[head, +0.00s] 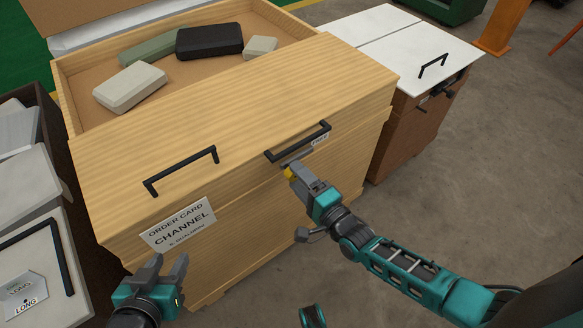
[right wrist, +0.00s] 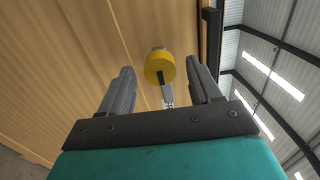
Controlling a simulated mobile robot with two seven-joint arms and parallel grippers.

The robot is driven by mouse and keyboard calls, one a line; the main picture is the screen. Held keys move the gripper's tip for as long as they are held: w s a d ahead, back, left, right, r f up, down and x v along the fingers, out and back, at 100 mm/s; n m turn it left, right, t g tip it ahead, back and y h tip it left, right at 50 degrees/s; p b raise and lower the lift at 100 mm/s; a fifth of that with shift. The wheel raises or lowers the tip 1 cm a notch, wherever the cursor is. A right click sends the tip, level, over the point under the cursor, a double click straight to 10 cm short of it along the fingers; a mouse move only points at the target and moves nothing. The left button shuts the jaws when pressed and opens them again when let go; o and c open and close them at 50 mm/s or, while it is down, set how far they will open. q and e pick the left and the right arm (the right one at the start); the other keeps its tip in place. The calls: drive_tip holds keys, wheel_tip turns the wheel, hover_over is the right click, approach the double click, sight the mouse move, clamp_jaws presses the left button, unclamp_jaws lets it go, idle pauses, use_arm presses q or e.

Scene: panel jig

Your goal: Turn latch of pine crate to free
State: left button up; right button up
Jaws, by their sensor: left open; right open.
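The pine crate (head: 250,100) stands in the middle of the head view, with two black handles and a paper card reading "ORDER CARD CHANNEL" on its front side. In the right wrist view the yellow end (right wrist: 160,66) sits between the open fingers (right wrist: 160,88), with visible gaps on both sides. My left gripper (head: 170,264) is open and empty, in front of the card (head: 178,225).
A small white label (head: 320,138) is near the right-hand handle (head: 298,142). The crate's open tray (head: 75,112) holds several blocks. A white-topped brown crate (head: 400,135) stands at right, and a dark bin (head: 62,150) at left. The floor in front is clear.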

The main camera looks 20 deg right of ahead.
use_arm(q)
drive_tip(key=shift+d+r+p, duration=0.15)
drive_tip(key=shift+r+p, duration=0.35)
drive_tip(key=shift+r, duration=0.15)
use_arm(e)
drive_tip(key=v, duration=0.9)
drive_tip(key=shift+r, duration=0.1)
use_arm(q)
drive_tip(key=shift+y, duration=0.5)
drive_tip(key=a+r+p, duration=0.1)
drive_tip(key=p, duration=0.1)
drive_tip(key=s+a+r+p, duration=0.1)
drive_tip(key=p, duration=0.2)
drive_tip(key=a+r+p, duration=0.1)
drive_tip(key=r+p, duration=0.1)
drive_tip(key=p, duration=0.1)
drive_tip(key=shift+s+a+r, duration=0.1)
drive_tip(key=shift+s, duration=0.2)
use_arm(e)
drive_tip(key=s+r+n+g+h, duration=0.4)
drive_tip(key=s+r+n+g, duration=0.2)
drive_tip(key=n, duration=1)
wheel_tip(320, 180, up, 3)
drive_tip(key=shift+f+n, duration=0.2)
drive_tip(key=shift+n, duration=0.2)
drive_tip(key=shift+s+a, duration=0.1)
drive_tip(key=shift+c, duration=0.2)
